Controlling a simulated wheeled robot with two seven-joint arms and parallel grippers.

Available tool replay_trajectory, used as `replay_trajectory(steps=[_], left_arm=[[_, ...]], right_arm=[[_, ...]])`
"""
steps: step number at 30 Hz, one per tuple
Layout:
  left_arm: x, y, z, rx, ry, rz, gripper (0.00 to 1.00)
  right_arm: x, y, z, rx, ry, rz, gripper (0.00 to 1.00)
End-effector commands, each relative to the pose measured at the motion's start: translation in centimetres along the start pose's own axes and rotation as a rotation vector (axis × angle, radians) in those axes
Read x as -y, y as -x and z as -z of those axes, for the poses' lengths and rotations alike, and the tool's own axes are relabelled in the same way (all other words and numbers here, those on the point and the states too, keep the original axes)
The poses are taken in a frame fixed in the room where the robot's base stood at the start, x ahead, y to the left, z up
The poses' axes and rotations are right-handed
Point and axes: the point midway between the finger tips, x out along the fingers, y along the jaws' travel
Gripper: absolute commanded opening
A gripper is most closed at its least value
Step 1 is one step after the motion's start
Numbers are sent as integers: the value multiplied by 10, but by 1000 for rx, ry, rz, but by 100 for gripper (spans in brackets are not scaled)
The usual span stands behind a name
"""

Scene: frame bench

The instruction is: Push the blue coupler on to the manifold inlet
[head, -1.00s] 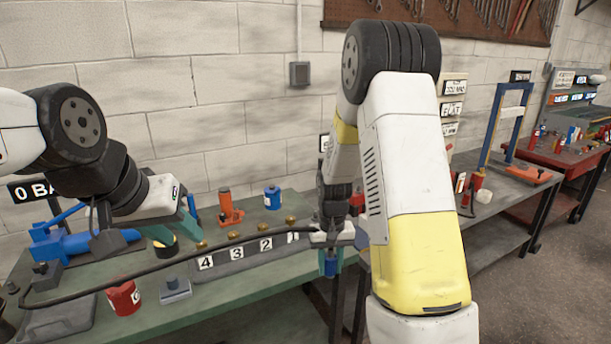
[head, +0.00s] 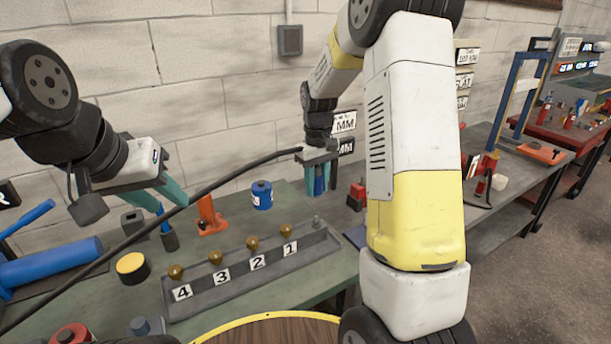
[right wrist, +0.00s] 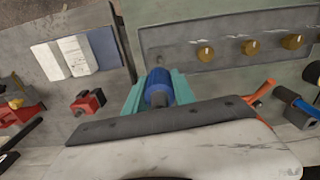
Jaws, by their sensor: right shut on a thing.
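The grey manifold (head: 210,294) lies on the green bench, with a row of brass outlets (head: 252,243) labelled 4, 3, 2, 1. Its inlet is a small grey stub (head: 317,222) at the right end. My right gripper (head: 319,185) is shut on the blue coupler (head: 319,180), which is upright above and apart from the stub in the head view. In the right wrist view the coupler (right wrist: 158,86) sits between the teal fingers, beside the manifold's end (right wrist: 185,58). My left gripper (head: 170,175) hangs over the bench at left, its teal fingers apart and empty.
A black hose (head: 225,180) runs from the coupler down to the left. A blue can (head: 262,195) and an orange tool (head: 209,216) stand behind the manifold. A yellow-topped can (head: 132,267) is left of it. A round yellow-rimmed top (head: 275,328) is in front.

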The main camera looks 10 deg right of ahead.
Motion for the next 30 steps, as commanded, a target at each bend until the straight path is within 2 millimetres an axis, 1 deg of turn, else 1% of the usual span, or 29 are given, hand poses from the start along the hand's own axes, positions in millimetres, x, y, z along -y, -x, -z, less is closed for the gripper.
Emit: replay_trajectory(steps=[5,8,21,24,30], left_arm=[[0,0,0,0,0,0,36],[0,0,0,0,0,0,36],[0,0,0,0,0,0,36],[0,0,0,0,0,0,36],[0,0,0,0,0,0,36]], right_arm=[[0,0,-1,0,-3,0,0],[0,-5,-1,2,-4,0,0],[0,-44,-1,2,-4,0,0],[0,-51,-1,1,-3,0,0],[0,-58,-1,1,-3,0,0]])
